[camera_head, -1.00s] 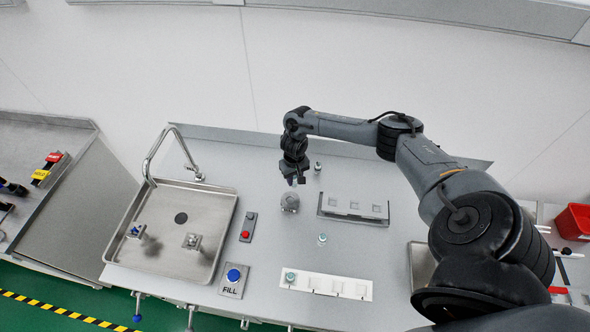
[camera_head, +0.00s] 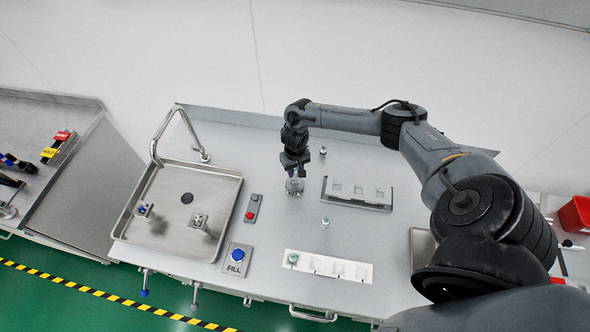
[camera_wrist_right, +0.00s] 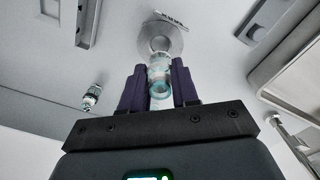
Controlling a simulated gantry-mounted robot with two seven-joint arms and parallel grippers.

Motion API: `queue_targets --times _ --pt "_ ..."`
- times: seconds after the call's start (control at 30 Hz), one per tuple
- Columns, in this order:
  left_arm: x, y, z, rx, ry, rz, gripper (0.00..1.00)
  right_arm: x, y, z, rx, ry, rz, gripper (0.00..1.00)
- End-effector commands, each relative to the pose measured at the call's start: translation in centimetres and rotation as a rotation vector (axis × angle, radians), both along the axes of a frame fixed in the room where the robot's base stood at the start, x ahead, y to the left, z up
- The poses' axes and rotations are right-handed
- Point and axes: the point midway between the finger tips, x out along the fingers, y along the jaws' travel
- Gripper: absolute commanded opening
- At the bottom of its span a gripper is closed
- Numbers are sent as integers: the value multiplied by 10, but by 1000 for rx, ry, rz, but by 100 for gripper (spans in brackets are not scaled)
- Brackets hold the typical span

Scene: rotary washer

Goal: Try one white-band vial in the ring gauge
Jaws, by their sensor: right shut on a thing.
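My right gripper (camera_head: 295,172) is shut on a vial and holds it right over the ring gauge (camera_head: 294,187). In the right wrist view the vial (camera_wrist_right: 159,88) stands between the dark finger pads of the gripper (camera_wrist_right: 160,90), with a teal ring at its near end and a pale part towards the gauge. The round metal gauge (camera_wrist_right: 160,38) lies just beyond the vial's far end. Whether the vial's tip is inside the ring I cannot tell. Another vial with a teal top (camera_head: 325,222) stands on the bench. My left gripper is out of view.
A grey slotted rack (camera_head: 358,204) stands right of the gauge. A white strip holder (camera_head: 350,281) with one teal-topped vial (camera_head: 292,258) lies in front. The sink (camera_head: 170,240), a button box (camera_head: 253,208) and a FILL button (camera_head: 237,256) are on the left.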

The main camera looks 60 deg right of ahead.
Motion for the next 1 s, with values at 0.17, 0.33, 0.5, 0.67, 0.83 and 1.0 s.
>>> queue_targets --times 0.17,0.33,0.5,0.67,0.83,1.0 --pt "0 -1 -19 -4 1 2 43 0 0 -15 -1 -1 2 1" --pt "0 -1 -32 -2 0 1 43 0 0 -26 -1 -1 1 1" --pt "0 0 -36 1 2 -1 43 0 0 -34 1 -1 0 1" --pt "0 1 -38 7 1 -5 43 0 0 -41 0 -1 0 1" --pt "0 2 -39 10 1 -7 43 0 0 -45 0 -1 1 1" --pt "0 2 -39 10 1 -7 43 0 0 -45 0 -1 1 1"
